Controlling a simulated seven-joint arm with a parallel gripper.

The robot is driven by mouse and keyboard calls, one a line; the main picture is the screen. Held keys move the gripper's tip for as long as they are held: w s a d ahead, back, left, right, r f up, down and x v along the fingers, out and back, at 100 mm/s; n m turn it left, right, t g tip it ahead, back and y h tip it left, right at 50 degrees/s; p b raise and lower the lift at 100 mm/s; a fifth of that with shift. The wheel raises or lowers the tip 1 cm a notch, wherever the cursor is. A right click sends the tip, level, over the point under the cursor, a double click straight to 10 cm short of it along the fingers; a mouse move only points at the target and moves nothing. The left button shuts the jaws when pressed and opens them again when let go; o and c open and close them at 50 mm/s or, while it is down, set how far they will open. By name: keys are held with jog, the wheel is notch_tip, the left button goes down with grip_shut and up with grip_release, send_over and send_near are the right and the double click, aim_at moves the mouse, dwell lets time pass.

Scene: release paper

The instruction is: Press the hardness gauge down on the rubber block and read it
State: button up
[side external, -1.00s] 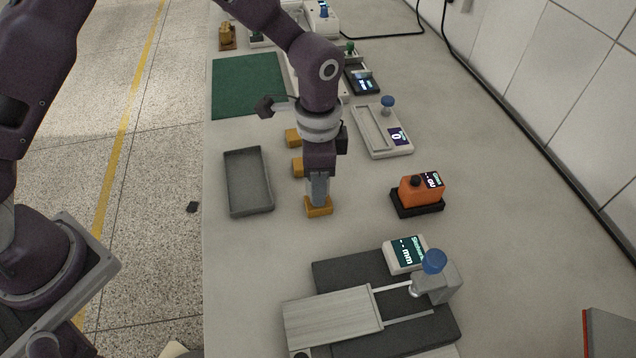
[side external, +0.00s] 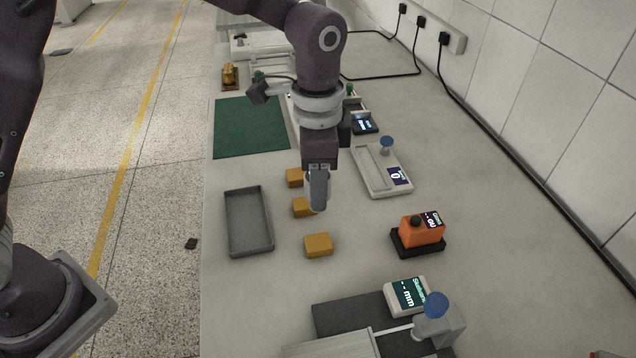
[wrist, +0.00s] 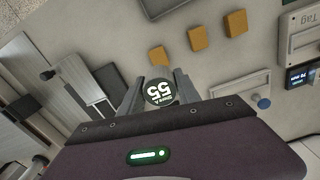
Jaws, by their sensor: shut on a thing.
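My gripper (side external: 318,180) is shut on the hardness gauge (wrist: 160,93), with a finger on each side of it. In the wrist view the gauge's round dark face reads 55 with Shore A, upside down. In the side view the gauge is mostly hidden by the fingers. Three orange-yellow blocks lie in a row on the bench: a front one (side external: 318,245), a middle one (side external: 304,207) and a back one (side external: 295,178). The gauge hangs above the bench, apart from the front block. Which of them is the rubber one I cannot tell by look.
An empty grey tray (side external: 249,250) lies left of the blocks. An orange meter (side external: 422,229) on a dark base stands to the right. A blue-knobbed device (side external: 438,322) is in front; a white one (side external: 372,160) and a green mat (side external: 250,128) are behind. Bench between is clear.

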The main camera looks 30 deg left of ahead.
jog(key=shift+w+a+f, duration=1.15)
jog(key=shift+a+f, duration=0.15)
jog(key=shift+f, duration=0.2)
jog(key=shift+w+a+f, duration=1.1)
jog(key=shift+a+f, duration=0.15)
jog(key=shift+f, duration=0.3)
jog(key=shift+w+a+f, duration=1.15)
jog(key=shift+a+f, duration=0.15)
jog(key=shift+f, duration=0.2)
jog(key=shift+s+f, duration=0.1)
jog(key=shift+f, duration=0.45)
jog(key=shift+r, duration=0.1)
jog(key=o, duration=1.4)
jog(key=shift+c, duration=0.2)
jog(key=shift+r, duration=0.1)
